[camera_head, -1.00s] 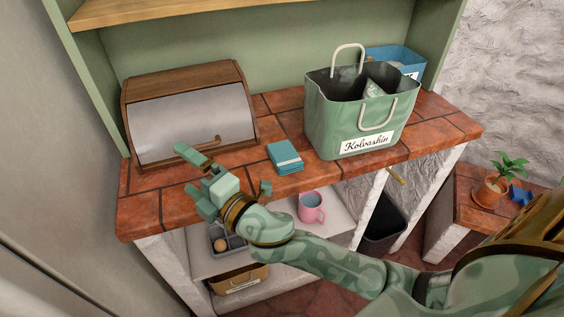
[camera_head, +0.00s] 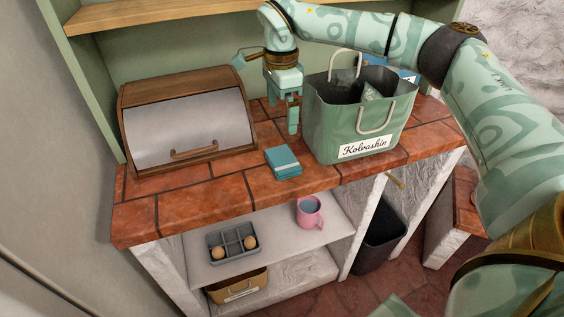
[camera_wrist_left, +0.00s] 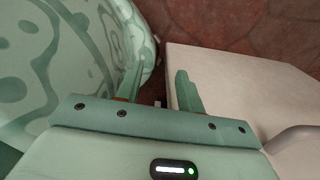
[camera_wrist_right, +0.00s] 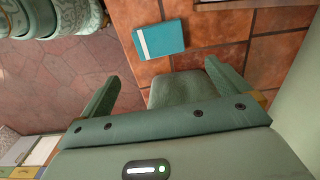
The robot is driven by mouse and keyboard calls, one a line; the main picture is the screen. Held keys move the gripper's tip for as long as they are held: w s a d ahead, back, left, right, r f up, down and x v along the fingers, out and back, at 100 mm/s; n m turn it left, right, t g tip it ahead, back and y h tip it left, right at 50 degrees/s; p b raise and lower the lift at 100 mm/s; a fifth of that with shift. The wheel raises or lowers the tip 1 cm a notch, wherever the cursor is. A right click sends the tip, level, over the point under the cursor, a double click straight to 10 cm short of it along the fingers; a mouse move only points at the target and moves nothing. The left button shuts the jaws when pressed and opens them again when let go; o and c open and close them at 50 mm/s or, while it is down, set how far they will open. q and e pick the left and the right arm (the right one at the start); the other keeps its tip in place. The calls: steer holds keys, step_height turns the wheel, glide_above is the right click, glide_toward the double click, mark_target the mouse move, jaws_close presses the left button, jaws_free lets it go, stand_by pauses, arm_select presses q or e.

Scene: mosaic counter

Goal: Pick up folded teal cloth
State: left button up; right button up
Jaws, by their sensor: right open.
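The folded teal cloth (camera_head: 283,162) lies flat on the tiled counter, near its front edge, between the bread box and the green bag. It has a pale stripe along one side. It also shows in the right wrist view (camera_wrist_right: 163,39), beyond the fingers. My right gripper (camera_head: 293,117) is above the counter behind the cloth, left of the bag, pointing down.
A bread box (camera_head: 190,118) stands on the left. The lower shelf holds a pink mug (camera_head: 309,212) and a grey tray (camera_head: 215,252) with eggs. The counter around the cloth is clear.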

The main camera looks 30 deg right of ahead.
steer(key=b, duration=0.3)
glide_above(282, 158)
step_height(282, 158, down, 10)
steer(key=shift+a+r, duration=0.1)
steer(key=shift+r, duration=0.15)
step_height(282, 158, down, 5)
steer(key=shift+f+b, duration=0.1)
steer(key=shift+b, duration=0.75)
arm_select(q)
steer(key=f, duration=0.1)
steer(key=s+f, duration=0.1)
steer(key=f, duration=0.2)
steer(key=shift+s+f, duration=0.35)
steer(key=shift+f, duration=0.05)
arm_select(e)
steer(key=c, duration=0.6)
